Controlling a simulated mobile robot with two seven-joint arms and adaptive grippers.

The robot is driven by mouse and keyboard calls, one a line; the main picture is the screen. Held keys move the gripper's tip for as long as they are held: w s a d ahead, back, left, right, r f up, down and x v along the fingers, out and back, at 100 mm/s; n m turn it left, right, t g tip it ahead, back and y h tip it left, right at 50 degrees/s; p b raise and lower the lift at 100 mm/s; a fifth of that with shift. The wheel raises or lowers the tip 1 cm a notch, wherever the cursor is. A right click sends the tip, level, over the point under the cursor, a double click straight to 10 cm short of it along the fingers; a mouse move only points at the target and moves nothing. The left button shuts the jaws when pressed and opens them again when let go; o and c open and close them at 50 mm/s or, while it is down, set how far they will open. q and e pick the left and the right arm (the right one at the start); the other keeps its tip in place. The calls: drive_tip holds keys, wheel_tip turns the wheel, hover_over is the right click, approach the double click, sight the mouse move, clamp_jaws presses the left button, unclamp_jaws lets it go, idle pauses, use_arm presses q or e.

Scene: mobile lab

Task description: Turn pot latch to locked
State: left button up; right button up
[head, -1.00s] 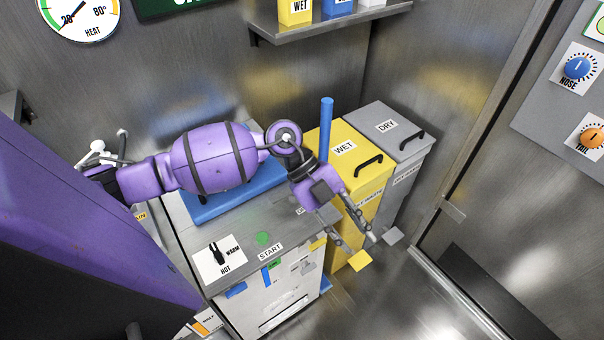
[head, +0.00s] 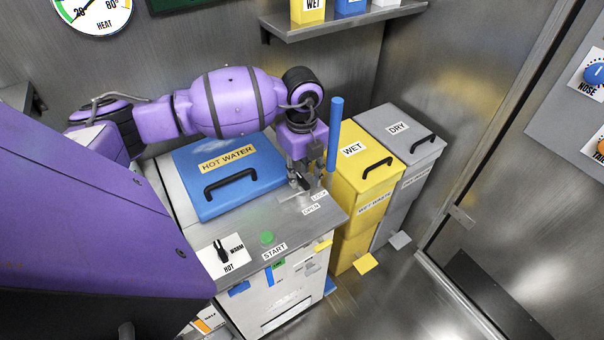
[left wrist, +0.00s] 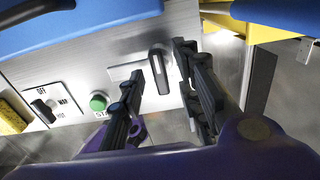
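The blue HOT WATER lid (head: 228,178) with a black handle lies closed on the grey-topped unit (head: 225,228). The pot latch is a short dark lever on a pale plate in the left wrist view (left wrist: 159,72). In the head view my gripper largely hides it, beside the LOCK and OPEN labels (head: 311,209). My left gripper (head: 304,184) points down over the latch. In the left wrist view its two fingers (left wrist: 163,62) are apart, with the lever between them and gaps on both sides. My right gripper is not in view.
A green START button (head: 267,237) and a HOT/WARM switch (head: 223,252) are near the unit's front. A blue upright post (head: 334,135) stands close right of my gripper. Yellow WET (head: 362,160) and grey DRY (head: 400,130) bins stand to the right.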

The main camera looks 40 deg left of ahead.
use_arm(q)
drive_tip(key=shift+f, duration=0.2)
clamp_jaws()
